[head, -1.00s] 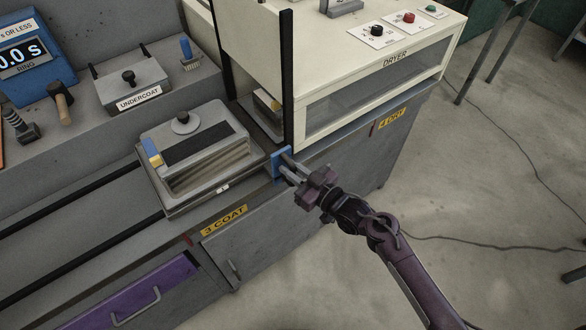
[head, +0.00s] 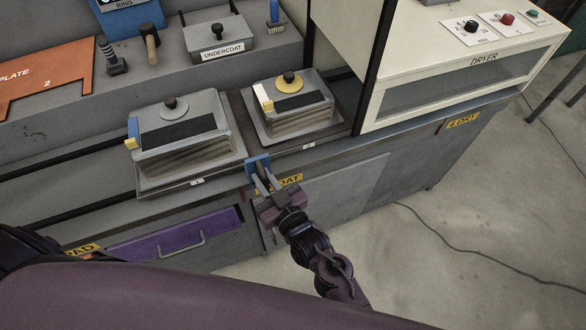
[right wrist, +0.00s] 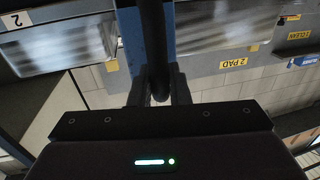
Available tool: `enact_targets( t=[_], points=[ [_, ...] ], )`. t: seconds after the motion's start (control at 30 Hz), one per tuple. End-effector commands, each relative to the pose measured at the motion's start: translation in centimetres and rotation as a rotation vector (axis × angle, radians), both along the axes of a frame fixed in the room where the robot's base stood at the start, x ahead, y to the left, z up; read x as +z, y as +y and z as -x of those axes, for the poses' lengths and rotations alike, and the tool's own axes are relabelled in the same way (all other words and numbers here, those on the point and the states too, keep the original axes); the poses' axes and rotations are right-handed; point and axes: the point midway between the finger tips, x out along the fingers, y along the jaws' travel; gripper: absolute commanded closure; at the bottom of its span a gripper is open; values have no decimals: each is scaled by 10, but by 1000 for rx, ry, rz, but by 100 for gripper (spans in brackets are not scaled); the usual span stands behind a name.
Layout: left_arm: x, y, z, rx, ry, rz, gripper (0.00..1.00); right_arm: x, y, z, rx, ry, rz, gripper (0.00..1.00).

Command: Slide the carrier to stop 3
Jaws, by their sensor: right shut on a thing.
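The carrier's blue bracket (head: 257,168) stands out from the bench front, over the left part of the yellow COAT label (head: 291,180), whose number is hidden. My right gripper (head: 264,184) is shut on the carrier's handle at the bracket. The right wrist view shows the dark handle bar (right wrist: 155,45) between the fingers, before the blue bracket (right wrist: 128,38). My left gripper is out of view.
The cream dryer (head: 450,75) stands at the right above the 4 DRY label (head: 462,121). A purple drawer (head: 170,238) is lower left. An undercoat box (head: 220,40) and an orange plate (head: 45,78) sit on the back ledge.

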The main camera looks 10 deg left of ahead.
Motion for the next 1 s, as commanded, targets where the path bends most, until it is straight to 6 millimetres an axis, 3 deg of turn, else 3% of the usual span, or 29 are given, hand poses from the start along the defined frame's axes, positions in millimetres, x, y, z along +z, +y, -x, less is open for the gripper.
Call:
enact_targets(
  t=[0.1, 0.3, 0.87, 0.9, 1.0],
  points=[
    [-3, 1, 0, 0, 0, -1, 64, 1, 21, 15, 5, -1, -3, 100],
    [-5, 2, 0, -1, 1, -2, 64, 1, 40, 29, 4, -4, -2, 100],
    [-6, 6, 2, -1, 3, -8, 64, 1, 48, 35, 0, -5, 1, 100],
    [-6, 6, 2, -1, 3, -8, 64, 1, 48, 35, 0, -4, 0, 83],
    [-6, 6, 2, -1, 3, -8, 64, 1, 48, 34, 0, -4, 0, 70]
  ],
)
